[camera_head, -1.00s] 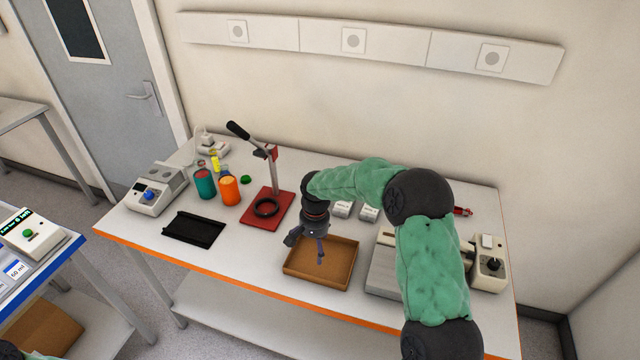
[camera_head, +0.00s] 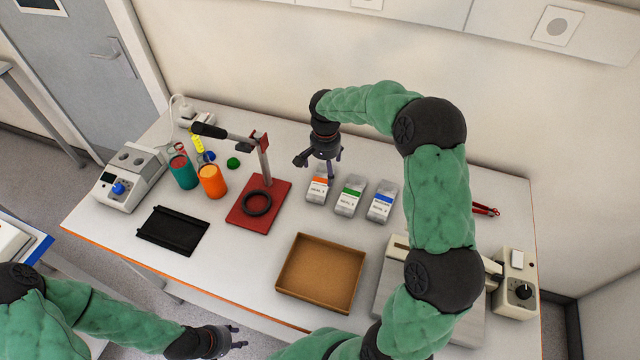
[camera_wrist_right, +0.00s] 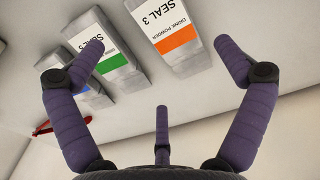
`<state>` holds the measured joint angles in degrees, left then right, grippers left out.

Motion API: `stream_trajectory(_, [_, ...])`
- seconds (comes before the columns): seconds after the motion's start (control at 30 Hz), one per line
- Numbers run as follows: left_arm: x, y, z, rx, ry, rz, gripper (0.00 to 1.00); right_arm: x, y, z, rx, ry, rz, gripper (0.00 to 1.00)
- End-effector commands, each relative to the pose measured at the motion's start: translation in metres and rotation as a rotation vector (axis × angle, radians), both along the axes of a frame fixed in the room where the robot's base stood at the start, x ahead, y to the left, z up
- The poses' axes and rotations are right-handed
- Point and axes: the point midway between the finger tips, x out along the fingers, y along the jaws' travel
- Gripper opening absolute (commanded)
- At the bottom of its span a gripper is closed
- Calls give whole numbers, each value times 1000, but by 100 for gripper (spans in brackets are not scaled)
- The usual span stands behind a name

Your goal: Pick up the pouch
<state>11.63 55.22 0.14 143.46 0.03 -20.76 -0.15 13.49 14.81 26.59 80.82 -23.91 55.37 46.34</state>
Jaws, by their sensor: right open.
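Three drink powder pouches lie in a row at the back of the table: one with an orange band (camera_head: 317,190), one with a green band (camera_head: 349,203) and one with a blue band (camera_head: 381,207). In the right wrist view the orange-band pouch (camera_wrist_right: 180,35) is closest to the space between my fingers, and the green-band pouch (camera_wrist_right: 112,60) lies to its left. My right gripper (camera_head: 325,168) is open and empty, just above and behind the orange-band pouch. My left gripper (camera_head: 238,340) is low at the front, its fingers apart and empty.
An empty brown tray (camera_head: 285,278) sits in front of the pouches. A red press stand (camera_head: 275,190) with a black lever is to their left, near orange (camera_head: 212,182) and teal cups. A black rack (camera_head: 172,230) lies further left. Red-handled tool (camera_head: 486,210) lies right.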

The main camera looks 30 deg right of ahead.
Motion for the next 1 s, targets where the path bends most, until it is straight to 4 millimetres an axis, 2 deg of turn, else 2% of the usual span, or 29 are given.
stream_trajectory(0.13, [0,0,-4,0,0,0,40,0,0,-25,1,2,-1,100])
stream_trajectory(0.37, [0,0,-6,0,-1,0,40,0,0,-39,0,0,-1,100])
stream_trajectory(0.7, [0,0,-14,0,-1,0,40,1,1,-82,1,1,0,100])
stream_trajectory(0.97, [0,0,-14,0,-1,0,40,2,1,-85,0,0,0,100])
stream_trajectory(1.0, [0,0,-14,0,-1,0,40,2,1,-85,0,0,0,92])
